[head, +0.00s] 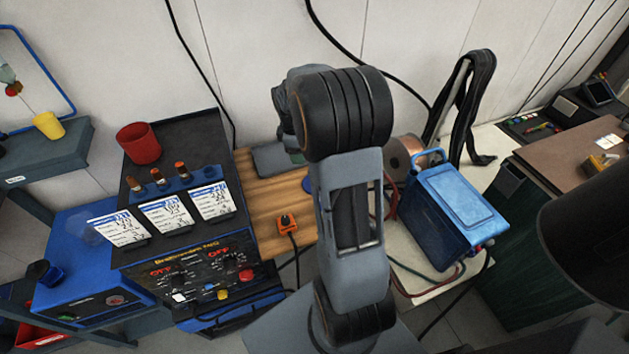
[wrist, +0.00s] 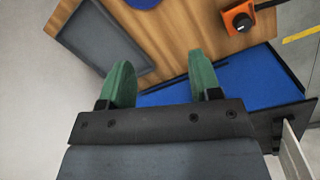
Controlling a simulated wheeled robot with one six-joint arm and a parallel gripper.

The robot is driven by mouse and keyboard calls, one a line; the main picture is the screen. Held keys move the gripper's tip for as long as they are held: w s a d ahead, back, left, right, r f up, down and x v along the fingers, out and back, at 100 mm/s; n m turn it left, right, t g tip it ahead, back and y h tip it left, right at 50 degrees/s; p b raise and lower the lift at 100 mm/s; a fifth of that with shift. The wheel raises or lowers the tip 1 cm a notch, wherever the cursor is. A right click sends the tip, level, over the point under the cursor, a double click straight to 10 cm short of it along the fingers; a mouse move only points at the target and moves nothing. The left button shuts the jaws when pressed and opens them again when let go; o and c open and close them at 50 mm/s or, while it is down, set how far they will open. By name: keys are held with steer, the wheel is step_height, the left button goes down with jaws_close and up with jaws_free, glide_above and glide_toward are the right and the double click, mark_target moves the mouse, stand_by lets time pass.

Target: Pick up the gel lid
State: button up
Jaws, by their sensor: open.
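A blue round piece, which may be the gel lid, shows only in part at the top edge of the wrist view (wrist: 143,3). In the head view a blue piece (head: 307,184) lies on the wooden bench top, mostly hidden behind my arm. My gripper (wrist: 161,76) is open, with its two green fingers apart and nothing between them. The blue piece lies beyond the fingertips, towards the top of the wrist view. My arm hides most of the gripper in the head view.
A grey tray (wrist: 102,42) lies on the wooden bench (wrist: 185,25), left of the blue piece. An orange box with a black knob (wrist: 238,17) is at right. A black control unit (head: 200,262) stands left of the bench and a blue case (head: 455,205) right.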

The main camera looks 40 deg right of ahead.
steer(key=d+f+n, duration=0.1)
steer(key=d+f, duration=0.1)
steer(key=f, duration=0.2)
steer(key=w+d+f, duration=0.1)
steer(key=d+f, duration=0.1)
steer(key=f, duration=0.2)
steer(key=d+f+n+g+p, duration=0.1)
steer(key=d+f, duration=0.1)
steer(key=f, duration=0.2)
steer(key=shift+w+d+f+n, duration=0.1)
steer(key=shift+w+n, duration=0.05)
steer(key=shift+n, duration=0.15)
steer(key=shift+d+f+p, duration=0.15)
steer(key=shift+f+p, duration=0.2)
steer(key=shift+f, duration=1.2)
steer(key=shift+d+f+p, duration=0.15)
steer(key=shift+f+p, duration=0.2)
steer(key=shift+f, duration=1.2)
steer(key=shift+c, duration=0.5)
steer(key=c, duration=0.9)
